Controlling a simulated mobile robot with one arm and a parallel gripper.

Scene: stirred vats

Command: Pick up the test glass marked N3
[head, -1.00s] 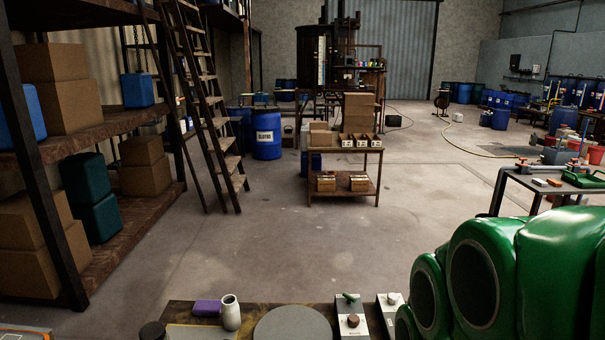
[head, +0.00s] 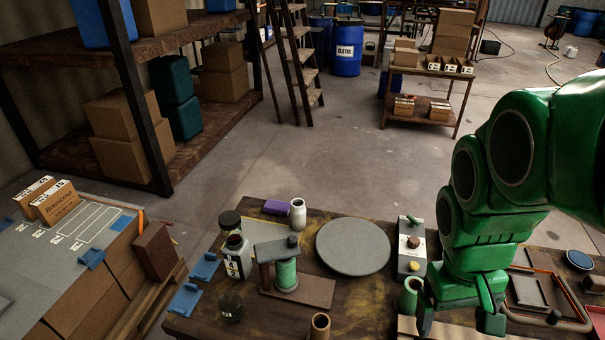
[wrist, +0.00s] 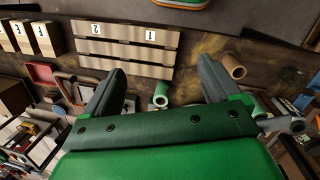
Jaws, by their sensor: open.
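I cannot make out a glass with a readable N3 mark in either view. My gripper (head: 458,318) hangs over the right part of the dark workbench (head: 215,318), its jaws apart and empty. In the wrist view my gripper (wrist: 160,82) shows two dark fingers spread wide. A small green hollow cylinder (wrist: 160,97) appears between them, beyond the palm edge, not touching either finger. In the head view a green cylinder (head: 408,296) stands just left of my gripper, partly hidden by it.
A grey round plate (head: 353,247), a white bottle (head: 298,212), a labelled dark-lidded jar (head: 237,258) and a green spool on a stand (head: 286,274) occupy the bench. A slatted wooden board numbered 1 and 2 (wrist: 125,50) shows in the wrist view. A carton-laden table stands left.

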